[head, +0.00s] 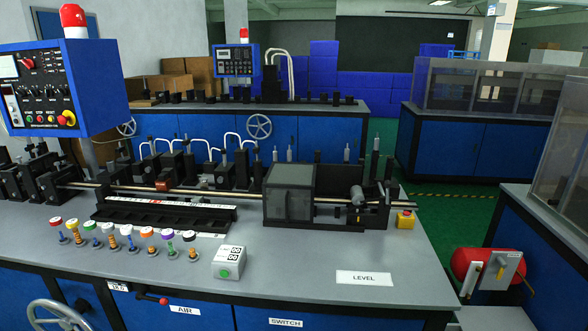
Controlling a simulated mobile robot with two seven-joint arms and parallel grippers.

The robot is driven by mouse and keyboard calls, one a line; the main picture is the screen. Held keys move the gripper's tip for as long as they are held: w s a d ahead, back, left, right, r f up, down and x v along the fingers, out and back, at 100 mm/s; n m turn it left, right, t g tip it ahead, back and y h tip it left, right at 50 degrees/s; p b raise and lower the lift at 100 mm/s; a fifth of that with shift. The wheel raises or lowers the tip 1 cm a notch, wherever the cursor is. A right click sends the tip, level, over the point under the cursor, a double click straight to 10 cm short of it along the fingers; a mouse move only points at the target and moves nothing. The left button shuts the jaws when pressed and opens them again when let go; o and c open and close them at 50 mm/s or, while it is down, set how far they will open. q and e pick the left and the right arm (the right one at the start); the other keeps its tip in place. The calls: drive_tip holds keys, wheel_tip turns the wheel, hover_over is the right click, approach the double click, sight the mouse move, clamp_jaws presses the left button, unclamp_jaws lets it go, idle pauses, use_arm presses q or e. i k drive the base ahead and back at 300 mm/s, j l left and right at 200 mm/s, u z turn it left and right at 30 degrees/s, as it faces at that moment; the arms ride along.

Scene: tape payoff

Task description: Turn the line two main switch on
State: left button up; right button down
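No switch in the head view carries a readable line two label, so I cannot tell which is its main switch. A blue control panel (88,88) at the upper left has a red rotary knob (28,65), small black knobs and a row of push buttons. A smaller blue control panel (235,62) stands on the line behind; its controls are too small to read. At the lower right, a grey box with a lever (494,272) sits by a red cylinder (466,265). Neither of my grippers is in view.
A handwheel (58,318) is at the lower left. Green floor (450,205) is open between the benches at right.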

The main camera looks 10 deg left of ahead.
sight(31, 64)
drive_tip(key=j+z, duration=0.3)
drive_tip(key=j, duration=3)
drive_tip(key=k+j, duration=0.15)
drive_tip(key=j, duration=1.25)
